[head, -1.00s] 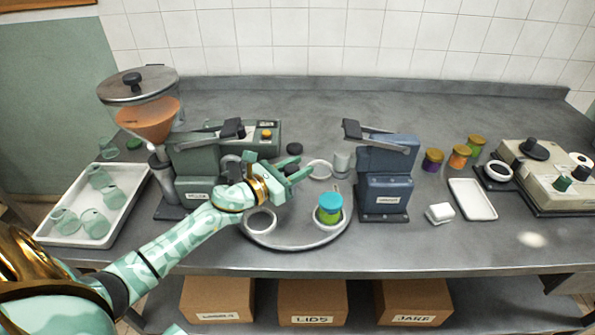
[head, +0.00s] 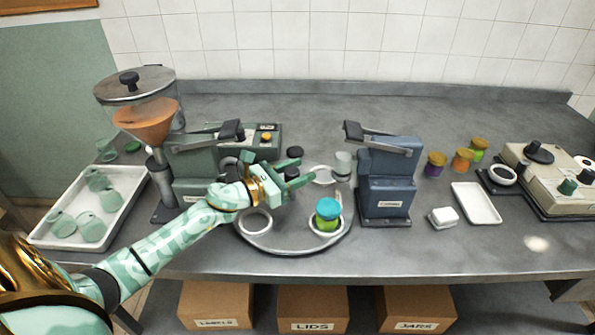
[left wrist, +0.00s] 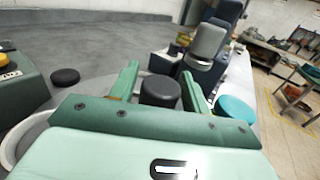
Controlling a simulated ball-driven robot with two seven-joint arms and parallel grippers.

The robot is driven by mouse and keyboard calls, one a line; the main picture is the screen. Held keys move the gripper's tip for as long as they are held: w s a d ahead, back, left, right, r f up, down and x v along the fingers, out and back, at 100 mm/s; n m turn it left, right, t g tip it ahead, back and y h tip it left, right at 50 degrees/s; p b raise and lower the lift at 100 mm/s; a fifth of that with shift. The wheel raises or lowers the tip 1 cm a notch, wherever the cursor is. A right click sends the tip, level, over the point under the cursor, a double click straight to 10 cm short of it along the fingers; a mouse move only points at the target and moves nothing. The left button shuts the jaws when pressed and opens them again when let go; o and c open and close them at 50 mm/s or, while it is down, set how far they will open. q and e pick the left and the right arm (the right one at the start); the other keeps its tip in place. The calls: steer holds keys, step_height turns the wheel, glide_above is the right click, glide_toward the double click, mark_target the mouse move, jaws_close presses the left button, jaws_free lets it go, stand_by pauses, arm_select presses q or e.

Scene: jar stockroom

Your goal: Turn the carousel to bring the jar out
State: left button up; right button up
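The carousel (head: 290,241) is a low round grey turntable with white ring seats, between a green machine and a blue machine. A jar (head: 327,222) with green contents and a teal lid stands upright in its front right seat. The teal lid also shows at the right of the left wrist view (left wrist: 237,112). The front left seat (head: 255,222) looks empty. My left gripper (head: 303,168) is over the carousel, its fingers apart. In the left wrist view a black knob (left wrist: 160,92) shows between the fingers; I cannot tell whether they touch it. My right gripper is not in view.
The green machine (head: 195,165) and hopper (head: 135,90) stand left, the blue machine (head: 386,185) right, close to the carousel. A tray (head: 123,215) of empty jars lies at the far left. Several lidded jars (head: 462,160) and a white tray (head: 476,203) stand right.

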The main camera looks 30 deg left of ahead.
arm_select(q)
steer(key=shift+o, duration=0.4)
steer(key=shift+s, duration=0.1)
glide_above(239, 222)
steer(key=shift+w+a, duration=0.3)
steer(key=shift+a, duration=0.05)
